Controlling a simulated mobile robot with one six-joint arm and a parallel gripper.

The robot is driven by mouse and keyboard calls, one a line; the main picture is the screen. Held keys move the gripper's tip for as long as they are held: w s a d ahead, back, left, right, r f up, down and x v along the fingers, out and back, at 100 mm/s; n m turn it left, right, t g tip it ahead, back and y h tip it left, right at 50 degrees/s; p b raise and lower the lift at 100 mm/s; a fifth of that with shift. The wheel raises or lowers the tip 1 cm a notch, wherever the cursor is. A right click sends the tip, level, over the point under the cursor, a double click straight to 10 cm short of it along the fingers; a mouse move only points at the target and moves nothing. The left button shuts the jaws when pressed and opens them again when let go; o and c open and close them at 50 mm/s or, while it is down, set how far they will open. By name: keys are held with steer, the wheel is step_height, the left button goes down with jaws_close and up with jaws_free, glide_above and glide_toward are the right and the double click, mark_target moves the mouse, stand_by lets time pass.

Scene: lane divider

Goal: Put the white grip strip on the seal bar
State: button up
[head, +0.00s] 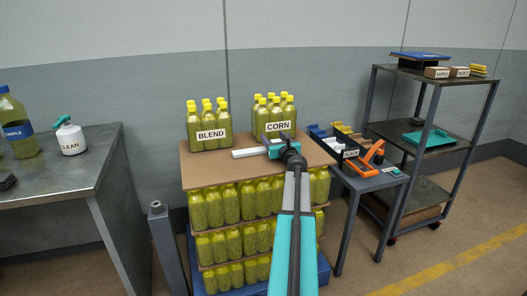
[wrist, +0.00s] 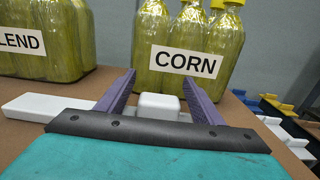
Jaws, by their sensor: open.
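The white strip (head: 247,153) lies flat on the brown board on top of the bottle stack, in front of the bottles. In the wrist view, its long flat part (wrist: 30,106) sticks out to the left and a raised white block (wrist: 158,105) stands between my fingers. My gripper (head: 277,138) is open over the strip, with one purple finger on each side of the block in the wrist view (wrist: 158,95); contact cannot be told. Part of the strip is hidden behind my gripper. An orange tool (head: 368,160) sits on the small side table; I cannot tell whether it is the seal bar.
Bottles labelled BLEND (head: 209,128) and CORN (head: 278,112) stand close behind my gripper. Bins (head: 335,143) stand on the small side table (head: 374,184) at the right. A shelf rack (head: 435,128) is farther right, a metal bench (head: 70,170) at the left.

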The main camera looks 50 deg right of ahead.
steer(key=shift+w+d, duration=0.2)
steer(key=shift+w, duration=0.05)
stand_by(0.4)
steer(key=c, duration=1.3)
steer(key=shift+r, duration=0.2)
steer(key=shift+r+p, duration=0.7)
steer(key=shift+r, duration=0.85)
steer(key=shift+s+a+r, duration=0.1)
steer(key=shift+s+a, duration=0.1)
steer(key=shift+a, duration=0.05)
steer(key=s+a, duration=0.3)
steer(key=a, duration=0.1)
steer(key=s+a+r+p, duration=0.1)
steer(key=s+a, duration=0.2)
steer(key=a, duration=0.1)
steer(key=s+a, duration=0.3)
steer(key=s, duration=0.1)
steer(key=shift+a+r+p, duration=0.2)
steer(key=shift+a+p, duration=0.1)
steer(key=shift+a, duration=0.1)
